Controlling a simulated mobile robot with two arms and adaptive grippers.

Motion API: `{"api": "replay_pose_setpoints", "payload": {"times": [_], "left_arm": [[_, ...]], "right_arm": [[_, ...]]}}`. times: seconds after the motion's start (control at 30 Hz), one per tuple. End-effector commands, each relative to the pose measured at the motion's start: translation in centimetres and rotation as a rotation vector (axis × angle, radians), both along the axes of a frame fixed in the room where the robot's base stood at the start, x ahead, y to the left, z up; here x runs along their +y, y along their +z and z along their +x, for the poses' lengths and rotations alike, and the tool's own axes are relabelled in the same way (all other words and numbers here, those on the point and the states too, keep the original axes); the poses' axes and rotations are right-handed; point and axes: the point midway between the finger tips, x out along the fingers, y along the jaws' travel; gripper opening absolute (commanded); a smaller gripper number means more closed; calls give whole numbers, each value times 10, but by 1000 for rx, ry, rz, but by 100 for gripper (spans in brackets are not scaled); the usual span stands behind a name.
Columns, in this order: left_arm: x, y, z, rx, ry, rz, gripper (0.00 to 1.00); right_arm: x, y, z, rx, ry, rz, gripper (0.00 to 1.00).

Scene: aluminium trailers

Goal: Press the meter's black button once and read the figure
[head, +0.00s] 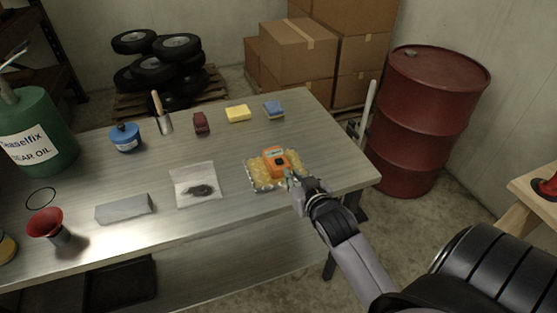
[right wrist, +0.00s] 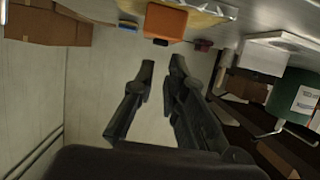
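The orange meter (head: 274,153) lies on a yellowish padded sheet (head: 262,180) near the table's right end. A dark spot that may be its black button (head: 279,162) shows on its face. In the right wrist view the meter (right wrist: 165,20) is at the top edge, with a small black part (right wrist: 160,42) on it. I cannot read any figure. My right gripper (head: 291,178) is just in front of the meter, to its lower right. In the right wrist view its fingers (right wrist: 162,65) stand a little apart with nothing between them. My left gripper is out of view.
On the metal table (head: 230,215) are a clear bag (head: 195,176), a grey block (head: 123,208), a red funnel (head: 46,223), a blue can (head: 125,138), a trowel (head: 160,118) and sponges (head: 238,113). A red drum (head: 425,120) stands right of the table.

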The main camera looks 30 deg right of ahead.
Motion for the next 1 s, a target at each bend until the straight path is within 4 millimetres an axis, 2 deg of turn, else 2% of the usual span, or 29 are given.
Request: {"api": "replay_pose_setpoints", "payload": {"times": [0.17,1.0], "left_arm": [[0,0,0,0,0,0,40],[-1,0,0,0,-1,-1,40]], "right_arm": [[0,0,0,0,0,0,0],[0,0,0,0,0,0,0]]}}
